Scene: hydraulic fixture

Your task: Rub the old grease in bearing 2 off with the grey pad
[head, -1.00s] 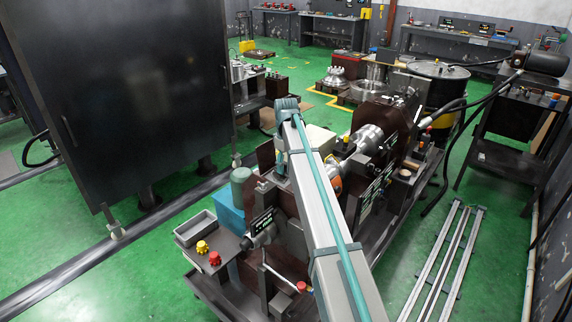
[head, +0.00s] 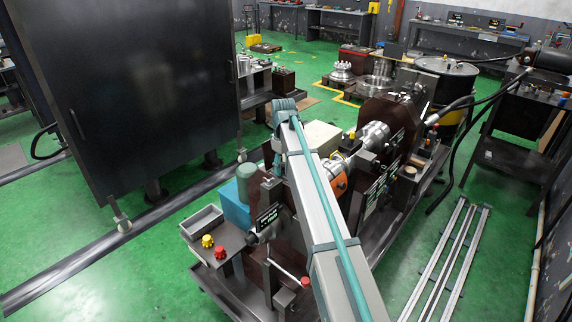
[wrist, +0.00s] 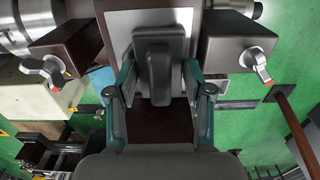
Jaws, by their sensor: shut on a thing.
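My gripper (wrist: 160,80) shows in the wrist view with its two teal fingers shut on a dark grey block-like thing (wrist: 158,62), which looks like the grey pad. The pad lies in front of a light grey plate (wrist: 116,20) with a brown edge; whether it touches the plate I cannot tell. In the head view my arm hides the gripper and pad. The fixture's silver shaft parts (head: 372,135) show right of my arm. I cannot make out which part is bearing 2, and no grease is visible.
In the wrist view, brown blocks stand on both sides, with a left lever (wrist: 50,70) and a right lever (wrist: 262,65). In the head view, a yellow knob (head: 207,240) and a red knob (head: 220,253) stand near a grey tray (head: 201,222). A dark cabinet (head: 130,90) stands left.

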